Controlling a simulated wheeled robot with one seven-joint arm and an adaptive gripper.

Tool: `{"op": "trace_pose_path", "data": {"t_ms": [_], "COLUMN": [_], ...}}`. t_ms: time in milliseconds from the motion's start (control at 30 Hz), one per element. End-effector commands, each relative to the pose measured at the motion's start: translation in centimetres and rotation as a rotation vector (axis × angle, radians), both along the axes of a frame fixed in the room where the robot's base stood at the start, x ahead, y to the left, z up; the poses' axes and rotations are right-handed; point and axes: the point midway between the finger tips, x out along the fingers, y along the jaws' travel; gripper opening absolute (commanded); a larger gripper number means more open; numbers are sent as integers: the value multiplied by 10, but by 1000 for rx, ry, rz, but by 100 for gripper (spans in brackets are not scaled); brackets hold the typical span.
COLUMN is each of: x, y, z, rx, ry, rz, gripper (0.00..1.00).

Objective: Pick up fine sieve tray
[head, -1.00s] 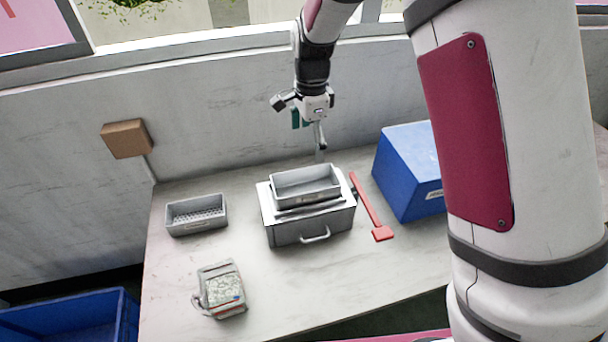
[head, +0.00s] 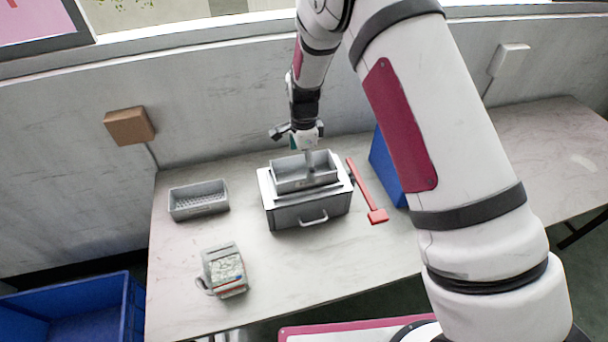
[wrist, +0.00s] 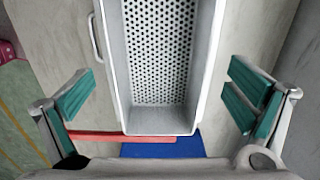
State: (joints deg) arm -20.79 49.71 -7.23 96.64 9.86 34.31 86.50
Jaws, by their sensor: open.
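A grey rectangular tray (head: 288,180) sits on top of the metal box in the head view. The wrist view shows this tray (wrist: 188,105) end-on, its floor full of small round holes. A second grey tray (head: 198,208) with a perforated floor stands on the table to the left; I cannot tell for sure which has the finer holes. My gripper (head: 310,170) is over the tray on the box. In the wrist view, my gripper (wrist: 165,98) is open, its green-padded fingers wide apart on either side of the tray, with nothing held.
The metal box (head: 293,216) has a front handle. A red long-handled tool (head: 366,190) and a blue bin (head: 385,170) are to its right. The table between is clear.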

Motion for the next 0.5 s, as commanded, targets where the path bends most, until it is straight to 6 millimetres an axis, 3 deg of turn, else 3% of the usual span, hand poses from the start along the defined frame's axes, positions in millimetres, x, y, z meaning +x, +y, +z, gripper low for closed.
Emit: {"op": "trace_pose_path", "data": {"t_ms": [200, 500], "x": [-2, -1], "y": [0, 0], "z": [-28, -34], "rx": [-1, 0], "ry": [1, -1], "rz": [0, 1], "gripper": [98, 98]}}
